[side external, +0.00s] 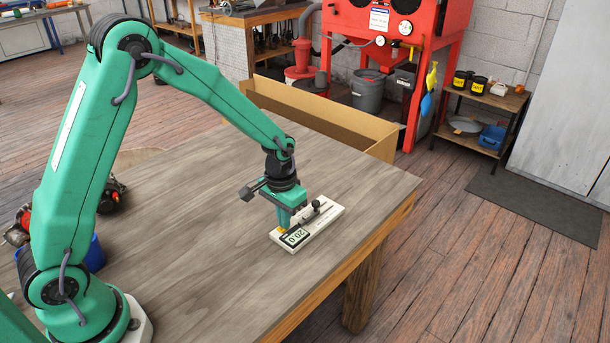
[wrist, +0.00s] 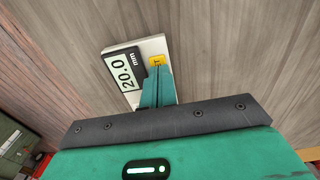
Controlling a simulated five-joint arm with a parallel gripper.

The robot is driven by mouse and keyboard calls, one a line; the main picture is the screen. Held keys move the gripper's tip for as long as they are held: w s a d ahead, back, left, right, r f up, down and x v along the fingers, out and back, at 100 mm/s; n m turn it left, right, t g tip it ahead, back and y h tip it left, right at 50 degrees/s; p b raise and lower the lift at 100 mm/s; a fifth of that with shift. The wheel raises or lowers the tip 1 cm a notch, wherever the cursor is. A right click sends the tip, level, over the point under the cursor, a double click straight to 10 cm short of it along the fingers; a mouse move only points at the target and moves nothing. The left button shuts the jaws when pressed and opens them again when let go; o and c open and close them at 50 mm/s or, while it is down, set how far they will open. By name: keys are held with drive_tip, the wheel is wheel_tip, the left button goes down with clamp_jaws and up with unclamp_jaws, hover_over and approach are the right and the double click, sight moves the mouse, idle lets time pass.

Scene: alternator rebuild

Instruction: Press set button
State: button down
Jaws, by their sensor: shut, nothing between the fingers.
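A white measuring device (side external: 325,212) lies flat on the table near its right edge, and its white body (wrist: 153,44) also shows in the wrist view. Its display (wrist: 123,74) reads 20.0 mm. A yellow button (wrist: 157,60) sits beside the display; its lettering is partly covered by my fingertips. My gripper (side external: 284,224) points down over the device, with its fingers together and empty. In the wrist view the fingertips (wrist: 159,70) overlap the button's lower edge. I cannot tell whether they touch it.
The wooden table (side external: 190,215) is clear around the device. An open cardboard box (side external: 320,115) stands behind the table's far edge. A red machine (side external: 375,40) and a small shelf (side external: 480,115) stand farther back.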

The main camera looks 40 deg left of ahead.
wheel_tip(320, 180, up, 14)
idle(0.6)
idle(0.6)
drive_tip(key=s+a+r+t, duration=0.1)
drive_tip(key=s+r, duration=0.3)
drive_tip(key=s, duration=0.6)
drive_tip(key=s+a+r+t, duration=0.2)
drive_tip(key=s+r+t, duration=0.2)
drive_tip(key=s, duration=0.7)
drive_tip(key=shift+s+a+r, duration=0.2)
drive_tip(key=shift+a+r, duration=0.05)
drive_tip(key=shift+r, duration=0.15)
